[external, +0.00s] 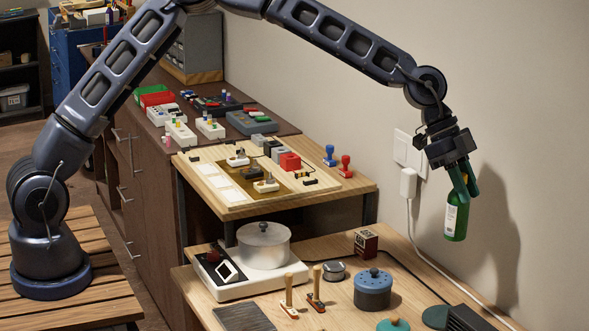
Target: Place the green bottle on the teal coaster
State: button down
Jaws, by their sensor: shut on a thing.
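The green bottle (456,219) hangs roughly upright, tilted slightly, with a pale label on its left side. My gripper (464,182) is shut on its upper part and holds it in the air near the wall, above the right part of the lower wooden bench. A flat dark green-teal disc (435,317), which looks like the teal coaster, lies on the bench at the bottom edge of the view. The bottle is well above it and apart from it. A dark ribbed block partly covers the disc's right side.
The dark ribbed block (468,319) lies beside the disc. A teal knobbed object (393,324) and a blue-grey lidded pot (373,289) stand to the left. A white cable (432,262) runs from a wall plug (408,183) along the bench's back.

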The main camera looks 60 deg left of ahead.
notch_tip(320, 180, down, 19)
dwell(0.6)
jog(key=shift+f, duration=0.1)
jog(key=c, duration=1.2)
grip_release()
jog(key=v, duration=1.2)
jog(key=s+a+r+n+t+y, duration=0.1)
jog(key=s+a+r+n+y, duration=0.55)
jog(key=s+a+r, duration=1.7)
jog(key=s+a+n, duration=0.3)
jog(key=s+a, duration=0.2)
jog(key=s, duration=0.8)
jog(key=s+a+n+t, duration=0.1)
jog(key=s+a+n, duration=0.3)
jog(key=s, duration=1)
jog(key=shift+s+a, duration=0.25)
jog(key=shift+a, duration=0.65)
